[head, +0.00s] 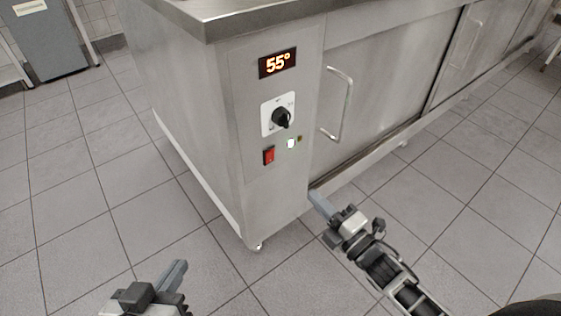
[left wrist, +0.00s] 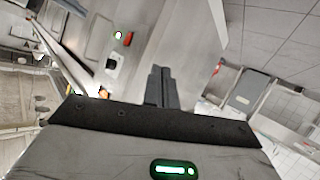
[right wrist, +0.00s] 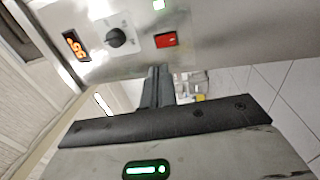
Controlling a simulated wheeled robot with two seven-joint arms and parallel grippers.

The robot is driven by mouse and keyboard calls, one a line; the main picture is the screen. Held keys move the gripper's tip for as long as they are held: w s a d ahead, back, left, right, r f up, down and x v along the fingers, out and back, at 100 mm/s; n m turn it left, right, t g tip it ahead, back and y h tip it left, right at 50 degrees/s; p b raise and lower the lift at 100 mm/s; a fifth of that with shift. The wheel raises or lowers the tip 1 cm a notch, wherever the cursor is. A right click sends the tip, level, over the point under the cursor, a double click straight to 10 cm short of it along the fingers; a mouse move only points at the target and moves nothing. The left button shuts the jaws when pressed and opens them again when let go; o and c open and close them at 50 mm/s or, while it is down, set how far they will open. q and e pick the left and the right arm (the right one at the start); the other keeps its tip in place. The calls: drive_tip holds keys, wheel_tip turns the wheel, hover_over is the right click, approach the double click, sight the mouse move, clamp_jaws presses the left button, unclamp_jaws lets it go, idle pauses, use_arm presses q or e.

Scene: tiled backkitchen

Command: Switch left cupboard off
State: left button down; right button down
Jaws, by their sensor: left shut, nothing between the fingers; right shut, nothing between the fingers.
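The steel cupboard (head: 275,205) stands ahead with a control panel on its near end. The panel has a display (head: 277,63) lit with 55°, a black knob (head: 282,117) on a white plate, a red rocker switch (head: 268,156) and a small lit white light (head: 291,143). My left gripper (head: 178,270) is shut and empty, low and left of the panel. My right gripper (head: 318,197) is shut and empty, below and right of the switch, apart from it in the right wrist view, where the red switch (right wrist: 165,40) shows above the fingertips.
A vertical bar handle (head: 346,104) sticks out from the sliding door (head: 385,85) right of the panel. The worktop edge (head: 210,28) overhangs the panel. Tiled floor (head: 90,200) is clear on the left. A grey bin (head: 50,45) stands at the far left.

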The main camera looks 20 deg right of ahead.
sight(273, 153)
drive_tip(key=b+x, duration=0.3)
drive_tip(key=x, duration=1)
drive_tip(key=shift+w+a, duration=0.1)
drive_tip(key=shift+w, duration=0.2)
use_arm(q)
drive_tip(key=shift+w+d+r+t+h, duration=0.1)
drive_tip(key=shift+d+r+t+h, duration=0.2)
drive_tip(key=shift+r, duration=0.25)
drive_tip(key=shift+w+d+r+t+h, duration=0.1)
drive_tip(key=shift+d+r+t+h, duration=0.05)
drive_tip(key=shift+r+t+h, duration=0.3)
